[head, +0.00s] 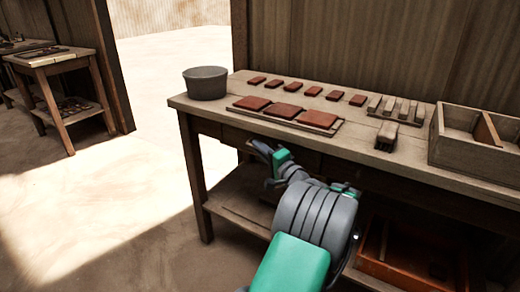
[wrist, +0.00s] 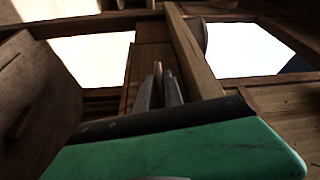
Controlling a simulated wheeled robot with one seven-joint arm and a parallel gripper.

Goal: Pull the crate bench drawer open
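The crate bench (head: 350,152) is a worn wooden table with a dark front band (head: 310,160) under its top. I cannot clearly make out the drawer's outline or handle there. My gripper (head: 257,146) is at the front edge of the bench, just below the top, with my arm reaching up to it from the lower right. In the wrist view the two grey fingers (wrist: 160,88) are close together against brown wood. Whether they hold anything between them is unclear.
A reddish box (head: 400,262) sits on the lower shelf. The floor to the left is clear, with another table (head: 55,60) beyond.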

